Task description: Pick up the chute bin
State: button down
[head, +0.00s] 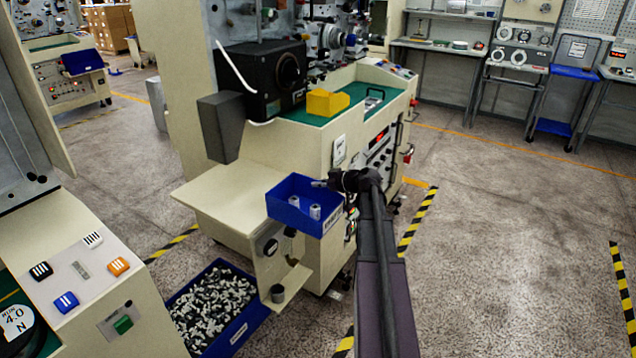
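A small blue bin (290,213) with two white spools (309,210) standing in it is at the right end of the cream shelf (215,187) on the winding machine. I take it as the chute bin. My gripper (326,184) is at the bin's right rear rim, reaching in from the right. The fingers are small and dark here, and I cannot tell whether they close on the rim. I also cannot tell whether the bin rests on the shelf or hangs just above it.
A dark grey chute (222,127) hangs above the shelf's back. A larger blue bin (240,330) full of small parts stands on the floor below. A control console (85,280) is at left. Floor at right is clear.

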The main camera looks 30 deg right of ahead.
jog(key=shift+s+d, duration=0.35)
jog(key=shift+s, duration=0.1)
dwell(0.3)
jog(key=shift+r, duration=0.15)
